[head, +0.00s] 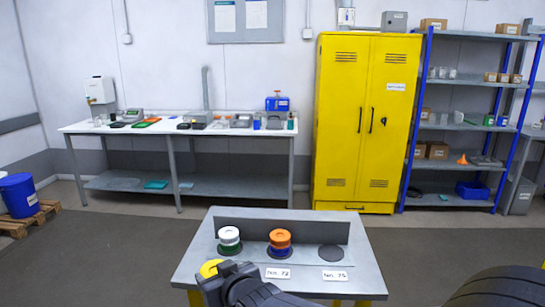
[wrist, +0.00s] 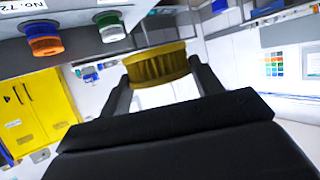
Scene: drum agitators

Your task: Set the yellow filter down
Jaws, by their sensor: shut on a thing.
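The yellow filter (head: 210,267) is a round ribbed disc at the left edge of the small grey table (head: 200,252) in the head view. My gripper (head: 217,274) is shut on it, partly hiding it. In the wrist view the yellow filter (wrist: 160,66) sits between the two fingers of my gripper (wrist: 160,72). On the table stand a white filter on a green base (head: 229,240) and an orange filter on a blue base (head: 280,242). To their right is an empty dark round spot (head: 331,252). I cannot tell whether the yellow filter touches the table.
A label reading No. 72 (head: 278,272) and another label (head: 334,275) lie at the table's front. A low dark panel (head: 300,228) stands along its back. Behind are a long bench (head: 75,128), a yellow cabinet (head: 345,160) and blue-framed shelves (head: 460,128). Open floor surrounds the table.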

